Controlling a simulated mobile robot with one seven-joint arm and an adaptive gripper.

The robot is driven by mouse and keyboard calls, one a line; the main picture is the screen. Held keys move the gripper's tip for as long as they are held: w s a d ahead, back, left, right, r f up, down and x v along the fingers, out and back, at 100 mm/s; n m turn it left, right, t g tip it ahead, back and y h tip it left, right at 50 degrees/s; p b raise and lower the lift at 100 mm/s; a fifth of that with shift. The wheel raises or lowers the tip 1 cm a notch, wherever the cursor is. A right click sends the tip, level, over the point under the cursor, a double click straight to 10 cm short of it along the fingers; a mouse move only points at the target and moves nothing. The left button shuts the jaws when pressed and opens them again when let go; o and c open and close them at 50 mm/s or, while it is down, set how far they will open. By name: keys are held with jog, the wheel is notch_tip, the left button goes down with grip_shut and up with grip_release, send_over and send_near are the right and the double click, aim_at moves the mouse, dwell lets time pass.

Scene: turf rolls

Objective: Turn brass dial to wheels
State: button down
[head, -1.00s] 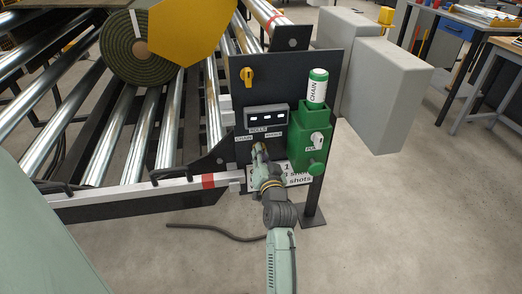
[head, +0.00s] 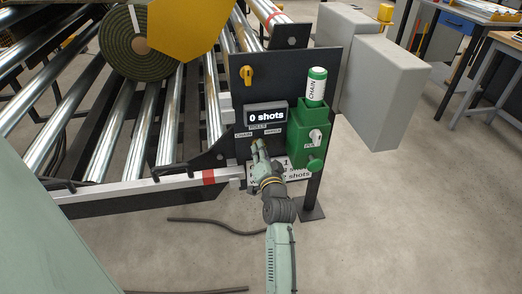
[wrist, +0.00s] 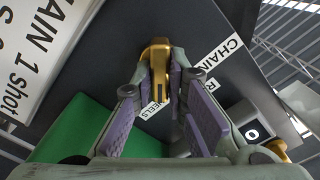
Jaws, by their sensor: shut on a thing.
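The brass dial (wrist: 157,56) sits on the dark control panel (wrist: 120,30). My gripper (wrist: 163,85) is shut on it, one purple-padded finger on each side. In the head view my gripper (head: 258,149) is at the panel below the display and hides most of the dial. Labels CHAIN (wrist: 224,54), a partly covered WHEELS (wrist: 153,109) and a mostly hidden ROLLS surround the dial in the wrist view. The dial's lower end in the wrist view lies toward WHEELS; I cannot tell which end is its pointer.
The display (head: 265,115) reads "0 shots". A yellow switch (head: 247,76) is above it. A green box (head: 307,135) with a CHAIN canister (head: 316,86) stands right of the dial. The roller frame (head: 130,187) is at left. A dark hose (head: 215,225) lies on the floor.

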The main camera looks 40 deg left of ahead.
jog(key=c, duration=1.6)
grip_release()
jog(key=v, duration=1.2)
jog(key=shift+r, duration=0.1)
